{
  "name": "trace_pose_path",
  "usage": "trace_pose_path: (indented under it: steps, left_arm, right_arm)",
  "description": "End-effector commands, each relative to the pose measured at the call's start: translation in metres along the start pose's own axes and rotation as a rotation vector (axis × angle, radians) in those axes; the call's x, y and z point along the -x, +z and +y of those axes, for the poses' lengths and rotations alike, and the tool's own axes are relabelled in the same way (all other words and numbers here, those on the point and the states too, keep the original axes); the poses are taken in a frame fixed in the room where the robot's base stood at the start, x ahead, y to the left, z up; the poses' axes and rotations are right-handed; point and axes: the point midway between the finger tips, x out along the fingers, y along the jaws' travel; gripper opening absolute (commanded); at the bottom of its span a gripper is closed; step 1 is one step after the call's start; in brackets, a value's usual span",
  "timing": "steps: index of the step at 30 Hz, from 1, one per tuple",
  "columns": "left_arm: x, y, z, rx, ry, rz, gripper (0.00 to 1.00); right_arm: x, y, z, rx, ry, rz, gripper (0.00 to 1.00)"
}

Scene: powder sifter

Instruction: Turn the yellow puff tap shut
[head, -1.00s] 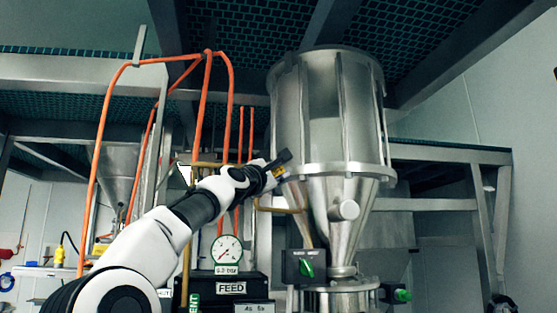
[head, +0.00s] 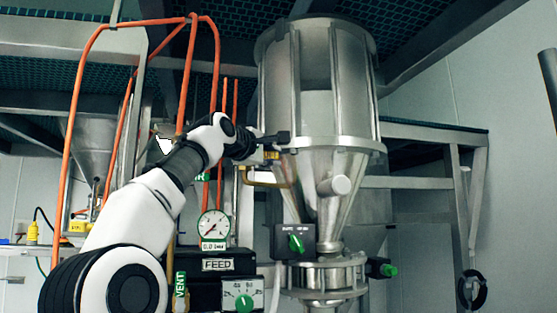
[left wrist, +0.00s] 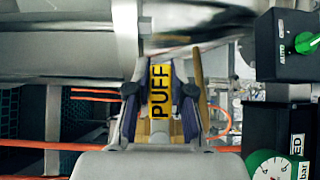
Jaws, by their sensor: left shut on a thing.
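The yellow puff tap (head: 271,155) sits at the left side of the steel hopper, just below its flange, beside a brass pipe (head: 262,178). In the left wrist view its yellow plate marked PUFF (left wrist: 160,92) shows between the two fingers. My left gripper (head: 277,141) is shut on the tap. In the left wrist view my left gripper (left wrist: 160,110) has a finger on each side of the plate. The tap's body behind the plate is mostly hidden. My right gripper is not in view.
The steel hopper (head: 312,110) stands close to my left gripper. Below are a black box with a green knob (head: 296,243), a dial gauge (head: 214,225) and the FEED panel (head: 217,265). Orange hoses (head: 187,75) run at the left. A dark post (head: 548,85) shows at the right edge.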

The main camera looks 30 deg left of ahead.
Motion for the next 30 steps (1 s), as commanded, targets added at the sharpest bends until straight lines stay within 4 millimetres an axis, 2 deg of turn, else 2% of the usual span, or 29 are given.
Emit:
trace_pose_path:
  steps: [4, 16, 17, 18, 19, 30]
  left_arm:
    - [0.0098, -0.0031, -0.0008, -0.020, -0.013, 0.004, 0.00]
    - [0.0113, -0.0030, -0.0012, -0.023, -0.019, 0.003, 0.00]
    - [0.0113, -0.0030, -0.0012, -0.023, -0.019, 0.003, 0.29]
    - [0.0113, -0.0029, -0.0012, -0.023, -0.019, 0.003, 0.43]
    - [0.0112, -0.0027, -0.0013, -0.023, -0.019, 0.003, 0.48]
    - [0.0108, -0.0013, -0.0020, -0.023, -0.021, 0.001, 0.48]
  right_arm:
    - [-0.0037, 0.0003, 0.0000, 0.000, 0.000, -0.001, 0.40]
    - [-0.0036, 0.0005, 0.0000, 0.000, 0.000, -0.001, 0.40]
    - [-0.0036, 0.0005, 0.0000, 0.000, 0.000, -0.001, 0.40]
    - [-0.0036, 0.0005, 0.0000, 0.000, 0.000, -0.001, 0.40]
    - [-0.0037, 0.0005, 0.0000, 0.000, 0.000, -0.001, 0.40]
    - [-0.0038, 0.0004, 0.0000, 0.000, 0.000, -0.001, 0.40]
